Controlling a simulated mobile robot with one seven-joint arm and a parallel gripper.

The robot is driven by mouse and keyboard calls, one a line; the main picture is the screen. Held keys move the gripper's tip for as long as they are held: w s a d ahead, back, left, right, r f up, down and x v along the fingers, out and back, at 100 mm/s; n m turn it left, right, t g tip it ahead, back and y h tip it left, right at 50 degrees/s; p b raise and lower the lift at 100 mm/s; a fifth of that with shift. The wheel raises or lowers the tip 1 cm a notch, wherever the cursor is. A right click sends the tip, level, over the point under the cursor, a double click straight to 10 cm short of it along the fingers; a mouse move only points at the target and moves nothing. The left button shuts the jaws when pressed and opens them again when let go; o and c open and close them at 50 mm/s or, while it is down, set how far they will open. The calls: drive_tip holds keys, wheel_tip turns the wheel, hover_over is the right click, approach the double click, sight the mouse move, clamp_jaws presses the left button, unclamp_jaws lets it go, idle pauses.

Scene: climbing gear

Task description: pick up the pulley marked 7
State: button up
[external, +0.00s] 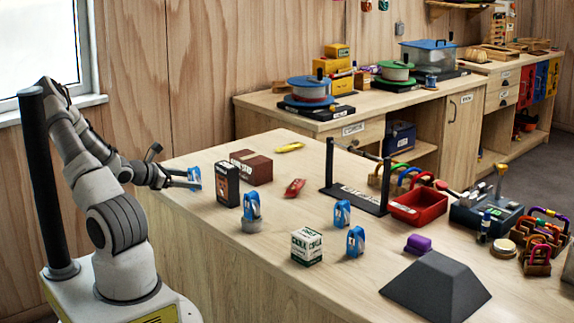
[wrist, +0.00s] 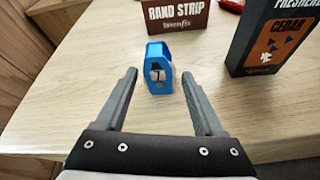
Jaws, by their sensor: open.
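Several blue pulleys stand on the wooden table; their numbers are too small or blurred to read. One blue pulley (external: 195,174) stands near the table's left edge, right at my gripper (external: 183,181). In the wrist view this pulley (wrist: 158,72) is upright, centred between the two fingers of my gripper (wrist: 159,75), with a gap on each side. I cannot tell whether it is between the tips or just beyond them. My gripper is open and empty. Other blue pulleys are one on a grey round base (external: 251,206) and two further right (external: 342,214) (external: 355,241).
A dark box marked Cedar (wrist: 275,38) stands close on the right, and a brown Rand Strip box (wrist: 165,15) is behind the pulley. A white-green box (external: 307,246), a black frame (external: 355,190) and a red tray (external: 418,206) are further right.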

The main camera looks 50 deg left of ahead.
sight(188, 180)
drive_tip(key=shift+x, duration=2)
clamp_jaws()
